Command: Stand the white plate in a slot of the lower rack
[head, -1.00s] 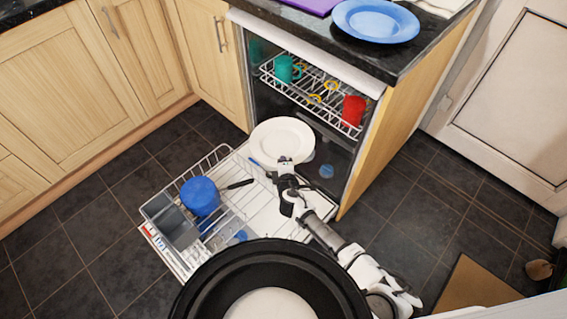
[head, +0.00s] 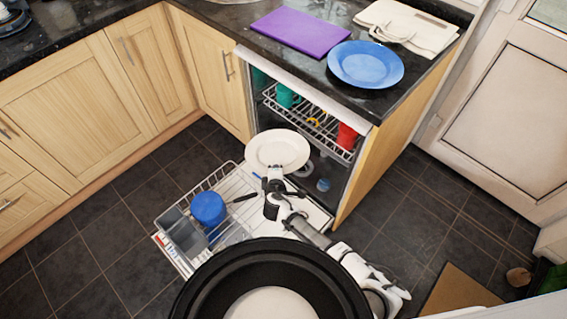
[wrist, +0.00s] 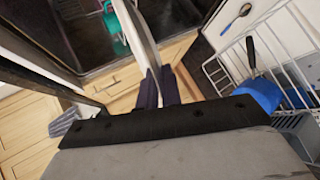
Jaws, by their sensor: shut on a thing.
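The white plate (head: 277,150) is held above the back part of the pulled-out lower rack (head: 226,176), in front of the dishwasher opening. My gripper (head: 274,178) is shut on the plate's near edge. In the wrist view the plate (wrist: 138,28) shows edge-on, a thin white strip between the dark fingers (wrist: 157,88). The plate looks clear of the rack. The rack stands on the open door, and its slots near the plate are partly hidden by my arm.
The lower rack holds a blue item (head: 208,208), a grey cutlery basket (head: 180,229) and a dark-handled utensil. The upper rack (head: 315,125) holds a teal cup (head: 286,95) and a red cup (head: 346,136). A blue plate (head: 365,64) and purple board (head: 300,30) lie on the counter.

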